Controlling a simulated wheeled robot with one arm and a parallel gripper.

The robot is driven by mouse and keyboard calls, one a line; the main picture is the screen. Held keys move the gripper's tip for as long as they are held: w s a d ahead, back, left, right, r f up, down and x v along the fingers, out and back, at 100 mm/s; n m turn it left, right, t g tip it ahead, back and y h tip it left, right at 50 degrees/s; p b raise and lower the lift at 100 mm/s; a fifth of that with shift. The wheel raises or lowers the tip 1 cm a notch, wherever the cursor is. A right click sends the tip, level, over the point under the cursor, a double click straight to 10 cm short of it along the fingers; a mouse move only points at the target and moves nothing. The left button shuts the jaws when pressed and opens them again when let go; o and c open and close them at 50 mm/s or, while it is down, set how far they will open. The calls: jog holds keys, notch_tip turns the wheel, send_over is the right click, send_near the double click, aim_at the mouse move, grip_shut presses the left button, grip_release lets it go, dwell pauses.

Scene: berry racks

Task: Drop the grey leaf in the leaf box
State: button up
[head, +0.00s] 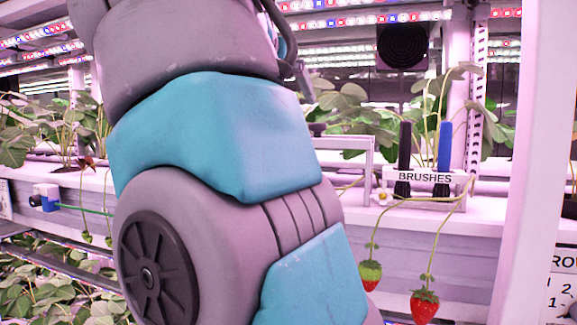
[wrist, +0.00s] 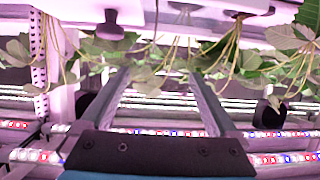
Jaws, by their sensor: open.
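My gripper (wrist: 158,76) is open in the wrist view, its two fingers apart and pointing away among the strawberry plants. A dull greyish leaf (wrist: 147,82) shows between the fingertips, with other leaves close by. I cannot tell whether it is the grey leaf or whether a finger touches it. The wrist view appears upside down, with stems hanging from the top. In the head view my arm covers the middle, and my gripper is hidden there. I see no leaf box in either view.
A white holder marked BRUSHES (head: 425,178) holds a black brush (head: 404,150) and a blue brush (head: 444,146) on the right. Two strawberries (head: 424,305) hang before the rack. A white post (head: 530,170) stands at the right. A blue-and-white device (head: 45,198) is at the left.

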jog(key=p+v, duration=0.1)
jog(key=v, duration=0.6)
jog(key=shift+s+r, duration=0.15)
jog(key=shift+s, duration=0.15)
jog(key=shift+a, duration=0.1)
